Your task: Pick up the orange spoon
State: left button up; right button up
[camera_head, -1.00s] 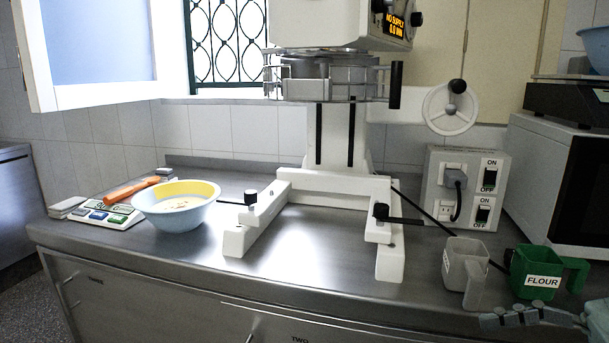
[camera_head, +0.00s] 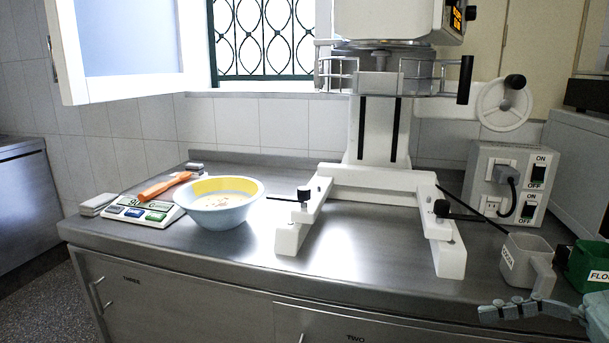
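The orange spoon (camera_head: 165,187) lies at the left of the steel counter, over the back of a white kitchen scale (camera_head: 147,213). It slants up to the right, and its right end is close behind the rim of a pale blue bowl (camera_head: 219,221). I cannot tell whether it touches the bowl. My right gripper (camera_head: 500,311) shows only in part, in grey-blue, at the lower right corner, far from the spoon. Its fingers are seen from the side, so I cannot tell if they are open. My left gripper is out of view.
A white mixer stand (camera_head: 388,180) with spread feet fills the middle of the steel counter (camera_head: 240,255). A grey jug (camera_head: 525,264) and a green jug (camera_head: 588,268) stand at the right front. A switch box (camera_head: 507,184) stands behind them. The counter's left front is clear.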

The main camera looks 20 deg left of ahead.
aim_at(146, 195)
jog(key=j, duration=0.95)
jog(key=k+j, duration=0.15)
jog(key=j, duration=0.8)
jog(key=i, duration=0.85)
jog(key=k, duration=0.65)
